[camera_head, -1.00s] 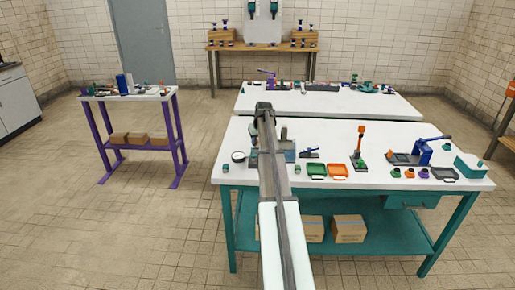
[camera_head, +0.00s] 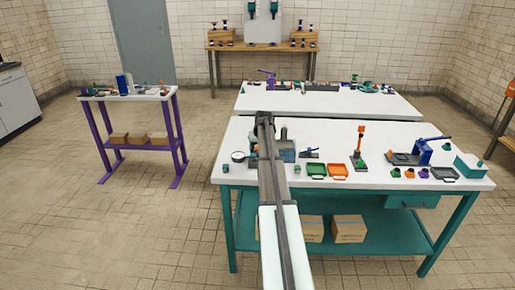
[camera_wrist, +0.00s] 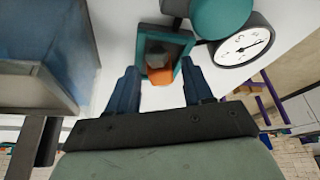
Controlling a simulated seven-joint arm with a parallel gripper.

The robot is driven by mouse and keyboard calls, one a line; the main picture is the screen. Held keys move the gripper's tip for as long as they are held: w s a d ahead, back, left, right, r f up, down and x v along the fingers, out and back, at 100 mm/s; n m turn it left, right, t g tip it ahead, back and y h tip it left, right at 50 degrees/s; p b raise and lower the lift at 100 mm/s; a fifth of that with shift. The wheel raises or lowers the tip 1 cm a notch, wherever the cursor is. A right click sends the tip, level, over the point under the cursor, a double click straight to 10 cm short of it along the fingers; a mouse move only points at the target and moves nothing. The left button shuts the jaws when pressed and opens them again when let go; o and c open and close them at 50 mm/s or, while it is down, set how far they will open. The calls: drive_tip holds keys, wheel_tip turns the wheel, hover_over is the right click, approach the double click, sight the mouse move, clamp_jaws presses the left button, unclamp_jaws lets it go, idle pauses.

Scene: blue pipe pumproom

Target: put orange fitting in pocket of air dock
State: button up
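In the wrist view an orange fitting (camera_wrist: 160,74) with a dark grey end sits inside a teal rectangular frame (camera_wrist: 181,45), which looks like the pocket of the air dock. The fitting looks tilted there; how deep it sits I cannot tell. My gripper (camera_wrist: 160,80) is open. Its two blue fingers stand apart on either side of the fitting, with a gap to it. A round teal part (camera_wrist: 222,14) and a white dial gauge (camera_wrist: 243,46) are beside the frame.
A large blue-grey block (camera_wrist: 45,50) stands close on the left in the wrist view.

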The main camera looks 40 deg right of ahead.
drive_tip(key=shift+o, duration=0.2)
drive_tip(key=v, duration=1.2)
drive_tip(key=shift+r, duration=0.15)
